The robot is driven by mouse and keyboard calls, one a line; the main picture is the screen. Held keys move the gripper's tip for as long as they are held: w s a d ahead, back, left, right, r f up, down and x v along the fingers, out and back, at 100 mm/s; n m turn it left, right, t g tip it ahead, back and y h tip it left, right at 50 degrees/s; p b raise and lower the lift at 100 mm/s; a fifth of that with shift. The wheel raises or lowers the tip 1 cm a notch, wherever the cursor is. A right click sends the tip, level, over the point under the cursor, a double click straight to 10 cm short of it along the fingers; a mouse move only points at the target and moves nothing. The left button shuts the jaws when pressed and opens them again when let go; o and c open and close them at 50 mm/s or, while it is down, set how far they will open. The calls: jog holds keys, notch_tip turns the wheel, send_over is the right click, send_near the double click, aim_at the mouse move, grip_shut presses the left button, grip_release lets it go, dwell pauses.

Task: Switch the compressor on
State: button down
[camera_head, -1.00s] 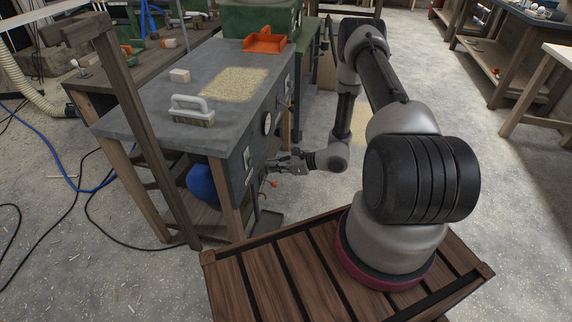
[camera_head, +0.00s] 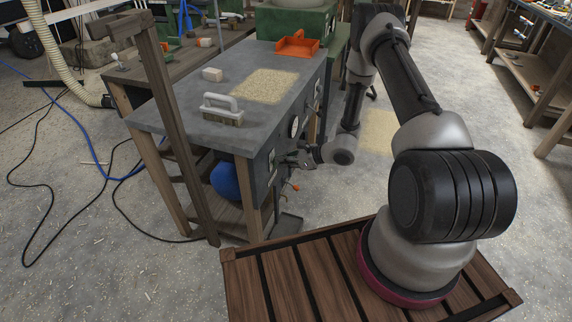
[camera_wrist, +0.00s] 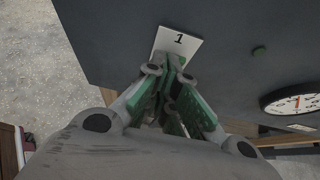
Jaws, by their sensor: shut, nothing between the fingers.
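A workbench with a grey top (camera_head: 190,98) has a dark front panel (camera_head: 256,172), also filling much of the wrist view (camera_wrist: 230,45). A blue rounded body (camera_head: 225,181), perhaps the compressor tank, sits under the bench, partly hidden. My gripper (camera_head: 292,160) is beside the panel. In the wrist view its green-padded fingers (camera_wrist: 172,66) are shut and empty, with tips overlapping the card's lower edge. I cannot tell whether they touch it.
On the bench are a white-handled brush (camera_head: 222,108), a small pale block (camera_head: 212,74), sawdust (camera_head: 264,85) and an orange tray (camera_head: 297,44). An orange-tipped lever (camera_head: 291,187) sticks out below my gripper. A wooden post (camera_head: 172,120) stands in front. Hoses lie on the left floor.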

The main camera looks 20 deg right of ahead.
jog(key=shift+w+a+r+h, duration=0.1)
jog(key=shift+a+r+h, duration=0.05)
jog(key=shift+r+h, duration=0.2)
jog(key=shift+f, duration=0.2)
jog(key=shift+r, duration=0.1)
jog(key=shift+r, duration=0.7)
